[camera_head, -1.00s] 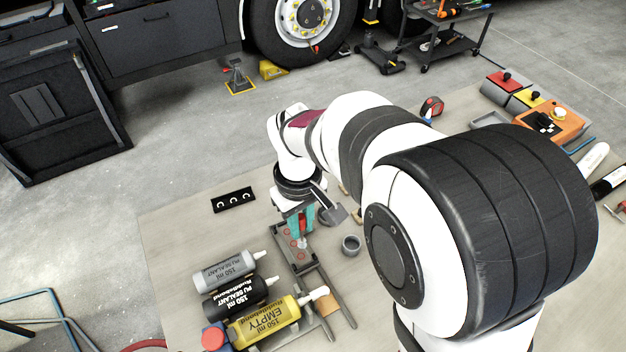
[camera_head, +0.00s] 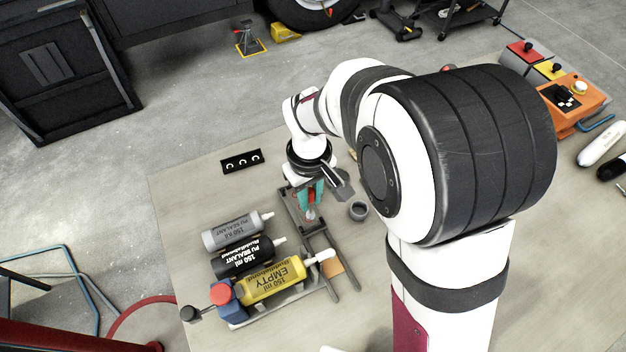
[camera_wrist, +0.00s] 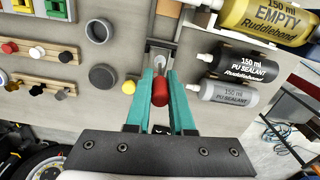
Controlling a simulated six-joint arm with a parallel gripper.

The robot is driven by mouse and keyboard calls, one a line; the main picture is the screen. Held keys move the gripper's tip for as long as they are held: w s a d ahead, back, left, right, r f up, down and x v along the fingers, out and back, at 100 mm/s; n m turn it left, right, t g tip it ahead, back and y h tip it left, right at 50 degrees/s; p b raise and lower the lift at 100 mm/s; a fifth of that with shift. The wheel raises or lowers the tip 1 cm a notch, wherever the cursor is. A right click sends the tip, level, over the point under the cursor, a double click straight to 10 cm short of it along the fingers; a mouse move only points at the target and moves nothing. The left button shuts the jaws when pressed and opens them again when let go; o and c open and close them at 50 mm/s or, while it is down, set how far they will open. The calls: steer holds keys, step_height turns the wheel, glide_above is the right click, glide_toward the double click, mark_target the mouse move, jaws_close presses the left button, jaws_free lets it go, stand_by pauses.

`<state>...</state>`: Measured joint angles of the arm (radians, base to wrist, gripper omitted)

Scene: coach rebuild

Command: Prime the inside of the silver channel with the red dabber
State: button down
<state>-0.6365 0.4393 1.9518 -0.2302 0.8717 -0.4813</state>
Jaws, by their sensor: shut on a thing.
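My gripper (camera_head: 309,194) has teal fingers pointing down over a narrow dark grey fixture (camera_head: 291,208) on the bench. In the wrist view my gripper (camera_wrist: 161,88) is shut on the red dabber (camera_wrist: 160,92), whose red body shows between the fingertips. The dabber also shows as a small red patch in the head view (camera_head: 310,212). A silver piece, likely the silver channel (camera_wrist: 158,56), lies just beyond the dabber in the wrist view. The dabber's tip is hidden, so I cannot tell whether it touches the channel.
Grey, black and yellow sealant bottles (camera_head: 274,279) lie left of and in front of the fixture. A grey cup (camera_head: 358,211) stands close to its right. Wooden racks with knobs (camera_wrist: 37,53) are at left in the wrist view.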

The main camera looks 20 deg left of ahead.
mark_target(310, 212)
steer(key=shift+f, duration=1.7)
steer(key=shift+w+a+f, duration=0.1)
steer(key=shift+w+a, duration=3.1)
steer(key=shift+w, duration=0.05)
step_height(310, 212, up, 8)
steer(key=shift+r, duration=0.25)
